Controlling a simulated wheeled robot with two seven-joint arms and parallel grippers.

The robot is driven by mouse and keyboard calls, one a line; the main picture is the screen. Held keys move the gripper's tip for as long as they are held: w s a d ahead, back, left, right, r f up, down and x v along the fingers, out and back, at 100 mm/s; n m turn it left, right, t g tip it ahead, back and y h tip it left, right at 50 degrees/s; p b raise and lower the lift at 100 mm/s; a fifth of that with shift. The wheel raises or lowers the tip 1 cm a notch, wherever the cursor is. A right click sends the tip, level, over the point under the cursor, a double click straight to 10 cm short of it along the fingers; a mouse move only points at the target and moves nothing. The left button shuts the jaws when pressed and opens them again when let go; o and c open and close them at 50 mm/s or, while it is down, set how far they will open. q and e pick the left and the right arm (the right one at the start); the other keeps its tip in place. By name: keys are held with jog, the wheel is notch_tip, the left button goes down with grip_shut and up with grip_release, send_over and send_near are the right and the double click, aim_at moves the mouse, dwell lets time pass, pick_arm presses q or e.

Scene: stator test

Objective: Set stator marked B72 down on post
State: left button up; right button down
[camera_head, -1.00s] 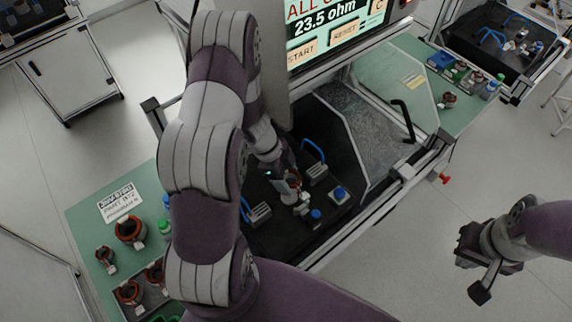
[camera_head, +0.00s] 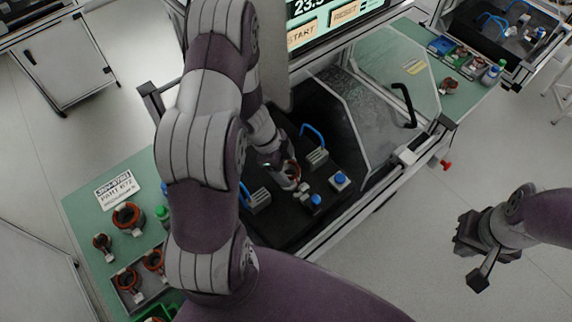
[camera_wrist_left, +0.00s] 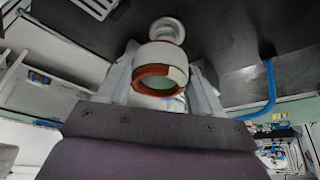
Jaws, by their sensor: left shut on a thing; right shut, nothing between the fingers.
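My left gripper (camera_head: 289,177) is shut on a stator (camera_wrist_left: 160,76), a ring with a white body and a reddish-brown winding edge. In the left wrist view it sits between the two fingers (camera_wrist_left: 160,85). A white round post (camera_wrist_left: 167,29) shows just beyond the ring; whether they touch I cannot tell. In the head view the stator (camera_head: 294,171) is mostly hidden by my gripper, over the black fixture plate. The marking B72 is not readable. My right gripper (camera_head: 474,250) is shut and empty, out over the floor at the right.
The black plate (camera_head: 275,228) carries blue-handled clamps (camera_head: 313,140) and blue buttons (camera_head: 340,179) close around my left gripper. A clear guard (camera_head: 335,110) stands to its right. A green table at left holds other stators (camera_head: 127,216), a sign (camera_head: 117,190) and a tray (camera_head: 150,289).

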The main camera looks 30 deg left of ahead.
pick_arm(q)
jog(key=shift+s+d, duration=0.1)
jog(key=shift+s, duration=0.05)
jog(key=shift+w+f, duration=0.2)
jog(key=shift+f, duration=0.4)
jog(key=shift+a+f+b, duration=0.2)
jog(key=shift+f+b, duration=0.05)
jog(key=shift+b, duration=0.1)
jog(key=shift+w+f, duration=0.15)
jog(key=shift+f, duration=0.15)
jog(key=shift+f, duration=0.15)
jog(key=shift+a+f, duration=0.1)
jog(key=shift+f, duration=0.3)
